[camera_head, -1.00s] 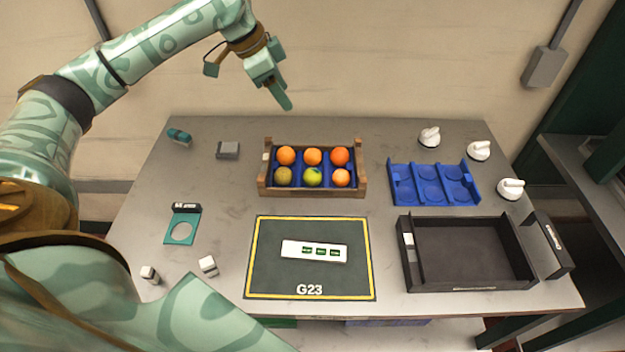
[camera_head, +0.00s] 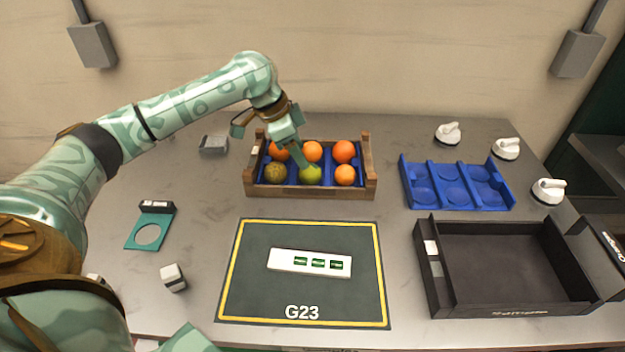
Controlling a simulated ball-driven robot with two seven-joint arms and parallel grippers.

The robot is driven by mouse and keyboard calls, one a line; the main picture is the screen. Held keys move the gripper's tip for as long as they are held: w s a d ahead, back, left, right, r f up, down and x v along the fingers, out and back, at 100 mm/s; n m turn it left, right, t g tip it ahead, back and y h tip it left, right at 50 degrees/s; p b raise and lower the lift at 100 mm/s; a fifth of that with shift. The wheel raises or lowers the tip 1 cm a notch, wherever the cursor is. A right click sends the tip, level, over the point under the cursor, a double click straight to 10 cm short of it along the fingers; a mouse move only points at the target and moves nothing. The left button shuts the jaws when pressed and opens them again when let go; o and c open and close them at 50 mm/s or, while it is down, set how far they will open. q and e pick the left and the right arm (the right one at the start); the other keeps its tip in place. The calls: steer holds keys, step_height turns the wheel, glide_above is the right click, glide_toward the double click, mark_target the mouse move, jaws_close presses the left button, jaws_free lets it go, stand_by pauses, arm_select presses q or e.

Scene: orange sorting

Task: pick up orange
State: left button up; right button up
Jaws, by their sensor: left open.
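A wooden crate (camera_head: 310,191) with a blue divided insert stands at the back middle of the table. Its back row holds three oranges: left (camera_head: 278,151), middle (camera_head: 313,151) and right (camera_head: 344,151). Its front row holds a brownish-green fruit (camera_head: 276,173), a green fruit (camera_head: 311,175) and an orange one (camera_head: 345,175). My right gripper is out of view.
A blue divided tray (camera_head: 455,186) and a black open box (camera_head: 510,265) are on the right, with white knobbed objects (camera_head: 448,133) behind. A dark G23 mat (camera_head: 300,295) bearing a white strip (camera_head: 310,263) lies in front. A teal ring stand (camera_head: 150,228) and white block (camera_head: 173,278) are left.

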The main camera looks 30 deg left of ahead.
mark_target(310, 169)
arm_select(q)
steer(key=shift+b+x, duration=0.35)
steer(key=shift+x, duration=0.85)
steer(key=b+x, duration=0.2)
steer(key=x, duration=0.3)
steer(key=shift+b, duration=0.4)
steer(key=shift+r, duration=0.15)
steer(key=shift+c, duration=0.5)
steer(key=c, duration=0.5)
